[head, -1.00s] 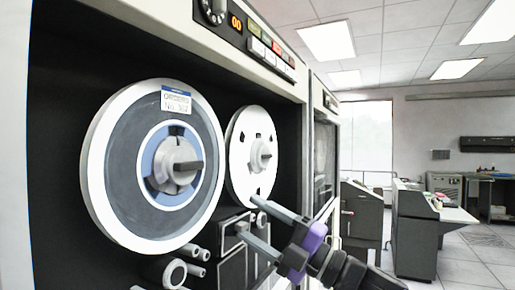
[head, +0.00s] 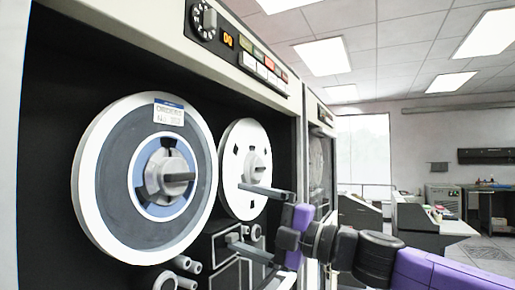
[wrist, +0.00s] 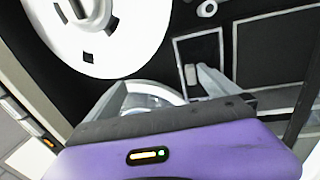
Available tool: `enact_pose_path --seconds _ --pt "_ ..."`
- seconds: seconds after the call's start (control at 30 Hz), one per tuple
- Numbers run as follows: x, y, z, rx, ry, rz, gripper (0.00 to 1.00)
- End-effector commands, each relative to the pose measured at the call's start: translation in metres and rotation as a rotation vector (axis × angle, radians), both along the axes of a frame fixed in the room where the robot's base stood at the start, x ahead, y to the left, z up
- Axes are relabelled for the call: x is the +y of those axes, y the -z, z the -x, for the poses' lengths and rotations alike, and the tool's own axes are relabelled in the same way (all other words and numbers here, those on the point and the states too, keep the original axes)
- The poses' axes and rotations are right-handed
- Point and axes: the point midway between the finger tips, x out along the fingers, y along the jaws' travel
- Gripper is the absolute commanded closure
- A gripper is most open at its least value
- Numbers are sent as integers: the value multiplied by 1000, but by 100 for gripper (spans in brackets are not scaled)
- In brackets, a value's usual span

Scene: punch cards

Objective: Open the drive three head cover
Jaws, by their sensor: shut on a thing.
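The tape drive has a large grey reel (head: 112,185) and a smaller white reel (head: 232,180). Below the white reel is the dark, white-edged head cover (head: 228,272), also in the wrist view (wrist: 203,50), with a small grey knob (wrist: 190,74). The cover looks closed, though its lower part is out of view. My purple gripper (head: 238,213) is in front of the cover's upper part, its two grey fingers one above the other. In the wrist view my gripper (wrist: 162,80) has one finger close by the knob. It is shut on the cover; the exact contact is unclear.
A control strip (head: 262,60) with a dial and coloured buttons runs above the reels. White guide rollers (head: 188,264) stick out below the large reel. Another drive cabinet (head: 322,150) stands to the right. Grey desks (head: 415,222) and open floor lie farther right.

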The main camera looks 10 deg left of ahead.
Motion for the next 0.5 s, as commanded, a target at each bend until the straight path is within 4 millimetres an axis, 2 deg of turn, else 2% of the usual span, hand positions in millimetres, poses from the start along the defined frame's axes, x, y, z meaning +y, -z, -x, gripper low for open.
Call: enact_pose_path --seconds 0.03,0.13,0.17,0.2,0.27,0.5 --pt "-24 -152 11 -123 32 -211 32" --pt "-24 -152 11 -123 32 -211 32" --pt "1 -10 -2 -8 5 -4 34" --pt "1 -10 -2 -8 5 -4 44" --pt "-1 -10 -1 -7 6 -5 54" --pt "-16 -10 3 -4 7 -6 51"
